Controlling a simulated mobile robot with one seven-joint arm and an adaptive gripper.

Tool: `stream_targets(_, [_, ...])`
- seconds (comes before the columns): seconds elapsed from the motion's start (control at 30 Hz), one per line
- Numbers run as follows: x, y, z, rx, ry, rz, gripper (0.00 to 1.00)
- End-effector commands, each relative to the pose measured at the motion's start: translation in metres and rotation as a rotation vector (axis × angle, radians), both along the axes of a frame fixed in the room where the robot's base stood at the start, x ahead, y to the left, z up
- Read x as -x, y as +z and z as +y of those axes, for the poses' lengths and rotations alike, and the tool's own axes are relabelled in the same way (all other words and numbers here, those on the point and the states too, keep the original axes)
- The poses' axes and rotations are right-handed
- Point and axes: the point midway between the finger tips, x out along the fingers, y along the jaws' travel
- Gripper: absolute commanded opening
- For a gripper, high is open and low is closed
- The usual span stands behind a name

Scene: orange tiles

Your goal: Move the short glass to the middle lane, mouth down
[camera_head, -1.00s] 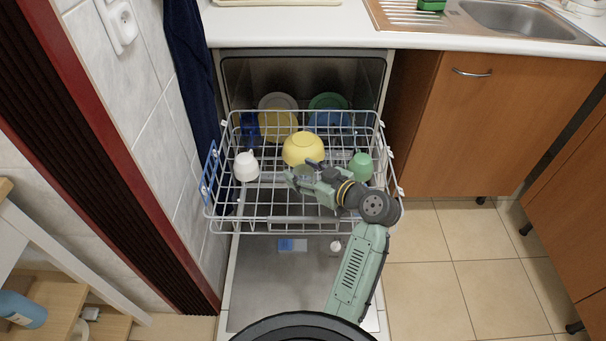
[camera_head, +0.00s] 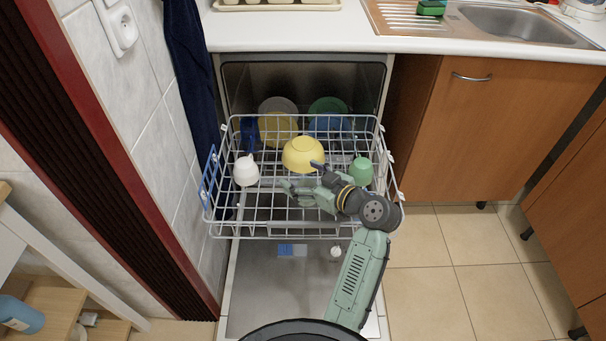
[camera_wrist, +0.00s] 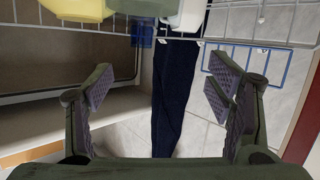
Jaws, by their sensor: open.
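My gripper (camera_head: 303,185) is over the front middle of the pulled-out dishwasher rack (camera_head: 270,236), just in front of a yellow bowl (camera_head: 303,154). Its fingers are spread in the wrist view (camera_wrist: 160,92), with nothing visible between them. I cannot clearly make out the short glass. A faint clear shape shows by the fingertips in the head view, but I cannot tell it from the gripper and wires. A white cup (camera_head: 246,171) stands to the left in the rack and a green cup (camera_head: 361,171) to the right.
Plates, including a yellow plate (camera_head: 278,130) and a blue one (camera_head: 330,123), stand at the rack's back. A dark blue towel (camera_head: 190,70) hangs at the left, also in the wrist view (camera_wrist: 178,95). The open door (camera_head: 270,290) lies below; the counter (camera_head: 300,32) is above.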

Motion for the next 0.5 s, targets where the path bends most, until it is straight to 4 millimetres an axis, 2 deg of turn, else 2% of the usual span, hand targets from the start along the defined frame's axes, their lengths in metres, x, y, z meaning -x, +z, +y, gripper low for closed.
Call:
stream_targets(0.03, [0.006,-0.052,0.000,-0.015,0.002,0.100,0.74])
stream_targets(0.27, [0.020,-0.034,-0.016,-0.010,-0.007,0.076,0.74])
stream_targets(0.5, [0.043,-0.002,-0.040,-0.005,-0.014,0.033,0.74])
